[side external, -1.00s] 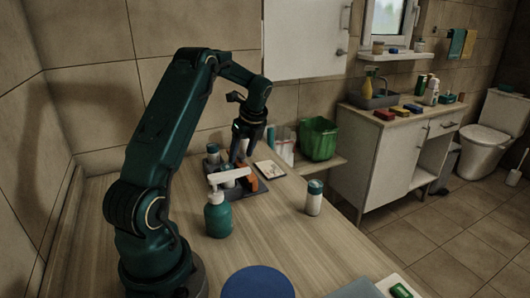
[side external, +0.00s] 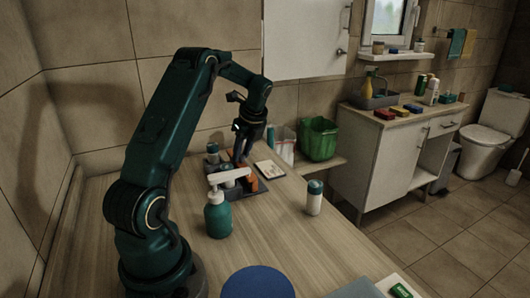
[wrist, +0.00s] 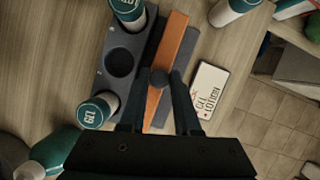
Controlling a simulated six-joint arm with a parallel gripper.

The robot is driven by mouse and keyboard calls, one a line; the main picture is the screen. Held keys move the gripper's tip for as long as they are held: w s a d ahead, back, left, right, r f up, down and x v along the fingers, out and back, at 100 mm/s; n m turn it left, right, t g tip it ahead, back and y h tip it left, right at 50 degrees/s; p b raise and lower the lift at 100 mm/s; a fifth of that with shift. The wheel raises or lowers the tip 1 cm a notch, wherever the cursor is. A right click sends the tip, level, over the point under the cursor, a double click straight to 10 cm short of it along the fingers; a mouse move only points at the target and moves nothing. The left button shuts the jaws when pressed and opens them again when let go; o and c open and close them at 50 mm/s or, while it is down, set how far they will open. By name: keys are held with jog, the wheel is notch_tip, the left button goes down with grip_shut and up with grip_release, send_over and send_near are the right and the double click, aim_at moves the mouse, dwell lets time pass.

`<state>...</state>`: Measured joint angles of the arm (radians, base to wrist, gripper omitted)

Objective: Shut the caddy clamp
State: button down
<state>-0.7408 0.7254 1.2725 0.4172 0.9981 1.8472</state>
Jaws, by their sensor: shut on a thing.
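The caddy (wrist: 121,86) is a dark grey tray on the wooden counter, also seen in the side view (side external: 263,187). It holds capped bottles, one at its far end (wrist: 127,12) and one at its near end (wrist: 99,109), with an empty round hole between them. The caddy clamp is an orange bar (wrist: 172,48) lying along the tray's right part; part of it shows in the side view (side external: 251,185). A dark round knob (wrist: 159,78) sits on the bar. My gripper (wrist: 161,77) reaches down over the bar and is shut on this knob.
A teal pump bottle (side external: 218,216) stands close in front of the caddy. A white card (wrist: 209,89) lies right of it. A white bottle with a teal cap (side external: 314,198) stands farther right. A blue round mat (side external: 258,283) lies at the front; counter between is clear.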

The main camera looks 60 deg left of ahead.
dwell(0.8)
jog(key=shift+s, duration=1.6)
jog(key=c, duration=0.6)
grip_release()
jog(key=shift+r, duration=0.1)
jog(key=shift+w+d+r, duration=0.1)
jog(key=shift+d+r, duration=0.05)
jog(key=shift+r, duration=0.2)
jog(key=v, duration=0.4)
jog(key=shift+r, duration=0.1)
